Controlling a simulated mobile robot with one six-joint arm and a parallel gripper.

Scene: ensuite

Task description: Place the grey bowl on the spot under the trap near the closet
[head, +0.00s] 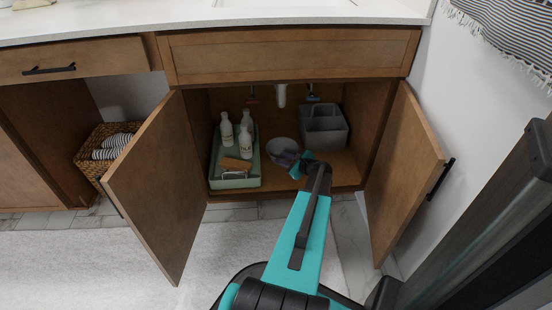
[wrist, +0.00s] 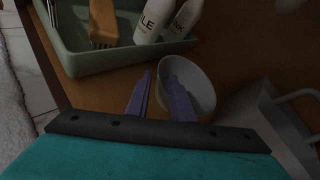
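The light grey bowl (head: 278,146) sits on the floor of the open sink cabinet, between the green tray and a grey caddy. It also shows in the wrist view (wrist: 199,78). The white trap pipe (head: 281,96) hangs from above, behind the bowl. My gripper (head: 287,158) reaches into the cabinet at the bowl's front. In the wrist view its two purple fingers (wrist: 160,75) stand apart at the bowl's near-left rim, the right finger overlapping the bowl and the left one outside it. I cannot tell whether they touch it. No spot marking is visible.
The green tray (head: 222,183) on the left holds white bottles and an orange-brown brush. The grey caddy (head: 324,132) stands close on the right. Open cabinet doors (head: 152,187) (head: 405,170) flank my arm. A wicker basket (head: 89,152) sits farther left.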

